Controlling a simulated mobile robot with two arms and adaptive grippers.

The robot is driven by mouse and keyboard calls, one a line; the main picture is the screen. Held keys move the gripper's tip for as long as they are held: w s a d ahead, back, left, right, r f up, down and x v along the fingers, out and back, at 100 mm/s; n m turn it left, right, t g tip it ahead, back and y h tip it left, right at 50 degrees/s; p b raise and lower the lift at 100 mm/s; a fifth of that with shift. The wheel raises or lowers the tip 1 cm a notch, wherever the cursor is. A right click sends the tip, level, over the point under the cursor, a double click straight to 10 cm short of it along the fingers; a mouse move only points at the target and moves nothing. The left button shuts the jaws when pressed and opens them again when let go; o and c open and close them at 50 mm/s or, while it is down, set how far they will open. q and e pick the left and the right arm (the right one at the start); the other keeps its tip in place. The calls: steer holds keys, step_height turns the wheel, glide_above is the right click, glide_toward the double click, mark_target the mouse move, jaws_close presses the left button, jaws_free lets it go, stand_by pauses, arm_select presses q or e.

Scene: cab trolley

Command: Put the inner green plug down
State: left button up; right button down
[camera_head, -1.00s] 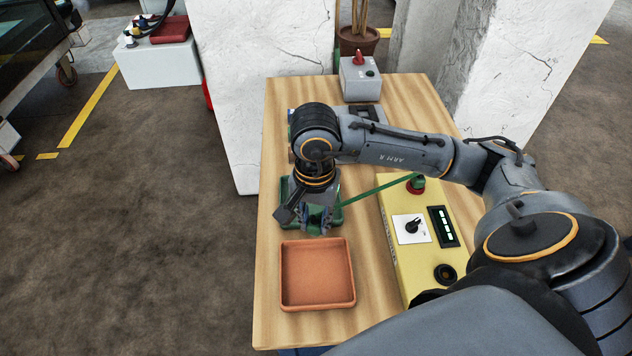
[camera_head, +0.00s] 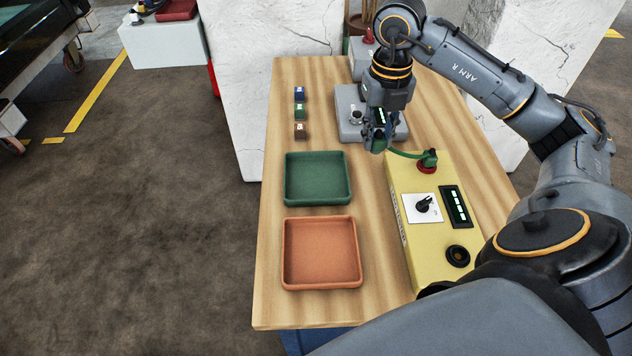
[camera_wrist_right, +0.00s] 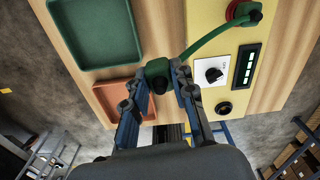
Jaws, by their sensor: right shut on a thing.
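My right gripper (camera_head: 376,142) is shut on a green plug, held in the air by the near edge of a grey box (camera_head: 348,128). In the right wrist view the plug (camera_wrist_right: 157,70) sits between the two fingers (camera_wrist_right: 160,88). A green cable (camera_head: 402,154) runs from it to another green plug (camera_head: 430,158) at a red ring on the yellow box (camera_head: 408,240). A green tray (camera_head: 318,202) and an orange tray (camera_head: 322,284) lie to the left, both empty. My left gripper is out of view.
Small labelled blue (camera_head: 299,94), green (camera_head: 299,112) and brown (camera_head: 300,131) blocks stand in a row behind the green tray. Another grey box with a red button (camera_head: 369,37) stands at the back. Bare wood (camera_head: 272,225) shows left of the trays.

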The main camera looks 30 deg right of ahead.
steer(key=shift+d+r+m, duration=0.1)
steer(key=shift+d+m, duration=0.2)
steer(key=shift+m, duration=0.3)
steer(key=shift+w, duration=0.1)
steer(key=shift+m, duration=0.3)
steer(key=w+a+f+p, duration=0.1)
steer(key=w+a+f, duration=0.1)
steer(key=w, duration=0.1)
steer(key=w+a+f+p, duration=0.2)
steer(key=w+f, duration=0.1)
steer(key=w, duration=0.1)
steer(key=w+a+f+p, duration=0.1)
steer(key=w+a+f, duration=0.1)
steer(key=w+f, duration=0.1)
steer(key=shift+w+a+p, duration=0.25)
steer(key=shift+w+p, duration=0.1)
steer(key=shift+w, duration=0.05)
steer(key=shift+w+a+f, duration=0.25)
steer(key=shift+w+f, duration=0.25)
steer(key=shift+f, duration=0.35)
step_height(320, 180, down, 2)
steer(key=shift+f+p, duration=0.1)
steer(key=shift+p, duration=0.75)
steer(key=shift+f, duration=0.4)
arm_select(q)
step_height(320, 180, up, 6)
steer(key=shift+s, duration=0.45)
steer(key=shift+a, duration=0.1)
arm_select(e)
steer(key=shift+f, duration=0.1)
